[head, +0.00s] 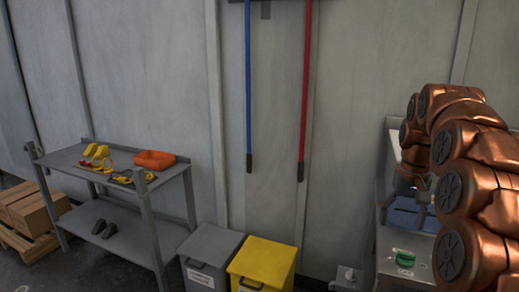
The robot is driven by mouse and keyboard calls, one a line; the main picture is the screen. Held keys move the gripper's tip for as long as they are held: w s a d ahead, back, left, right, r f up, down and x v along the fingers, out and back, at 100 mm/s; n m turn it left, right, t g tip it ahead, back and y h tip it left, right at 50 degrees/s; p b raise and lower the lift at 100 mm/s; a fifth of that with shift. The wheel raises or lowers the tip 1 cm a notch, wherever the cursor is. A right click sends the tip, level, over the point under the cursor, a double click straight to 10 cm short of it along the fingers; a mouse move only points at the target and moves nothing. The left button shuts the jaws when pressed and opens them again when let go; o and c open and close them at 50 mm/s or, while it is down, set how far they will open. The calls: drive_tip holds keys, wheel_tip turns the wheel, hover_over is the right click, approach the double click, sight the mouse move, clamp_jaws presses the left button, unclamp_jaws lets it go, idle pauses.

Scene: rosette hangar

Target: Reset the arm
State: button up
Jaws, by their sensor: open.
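My copper-coloured arm fills the right side of the head view, bent over with its far end pointing down. My gripper (422,184) shows only as a small grey part below the wrist, partly hidden behind my own arm links. It is open, and I see nothing held in it. It is over or in front of a grey bench or cart (389,240) at the right; the exact gap cannot be told.
A grey metal table (70,155) at left holds an orange tray (154,160) and yellow items (97,151). Grey (208,250) and yellow (262,262) bins stand mid-floor by the wall. Blue (248,90) and red (305,90) poles hang above. Cardboard boxes (32,212) sit far left.

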drive_tip(key=s+a+n+p, duration=0.2)
drive_tip(key=s+a+p, duration=0.1)
drive_tip(key=s+a, duration=1.05)
drive_tip(key=s+a+f+p, duration=0.1)
drive_tip(key=s+f, duration=0.2)
drive_tip(key=s, duration=0.7)
drive_tip(key=s+a+f+n+g+p, duration=0.1)
drive_tip(key=s+a+f, duration=0.1)
drive_tip(key=s, duration=0.8)
drive_tip(key=shift+s+a+f+g+p, duration=0.3)
drive_tip(key=shift+s+f, duration=0.1)
drive_tip(key=shift+f, duration=0.5)
